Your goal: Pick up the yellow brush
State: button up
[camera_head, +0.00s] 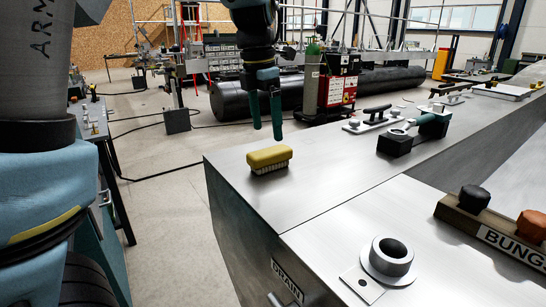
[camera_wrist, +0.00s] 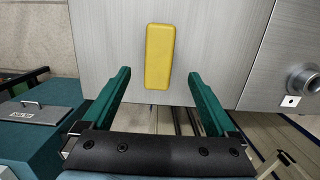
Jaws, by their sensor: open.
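The yellow brush (camera_head: 269,157) lies bristles down on the grey metal top of the pontoon float (camera_head: 330,170), close to its near left corner in the head view. My gripper (camera_head: 265,118) hangs above and slightly behind the brush, apart from it, with its green fingers pointing down. In the wrist view the brush (camera_wrist: 159,56) lies lengthwise ahead of the fingertips, in line with the gap between them. My gripper (camera_wrist: 162,85) is open there, with nothing between its fingers.
A black block with a green part (camera_head: 395,142) and a cleat (camera_head: 376,116) stand farther right on the float. A round drain fitting (camera_head: 391,260) and a bung rack (camera_head: 500,233) are nearer. The metal around the brush is clear.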

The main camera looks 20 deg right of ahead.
aim_at(270, 150)
jog(key=f, duration=0.2)
jog(key=f+p, duration=0.1)
jog(key=f, duration=0.2)
jog(key=d+f, duration=0.1)
jog(key=f, duration=0.1)
jog(key=shift+w+f+p, duration=0.2)
jog(key=shift+p, duration=0.2)
grip_shut()
dwell(0.4)
jog(key=shift+r, duration=0.2)
notch_tip(270, 150, up, 10)
jog(key=shift+f+b, duration=0.1)
jog(key=shift+b, duration=0.8)
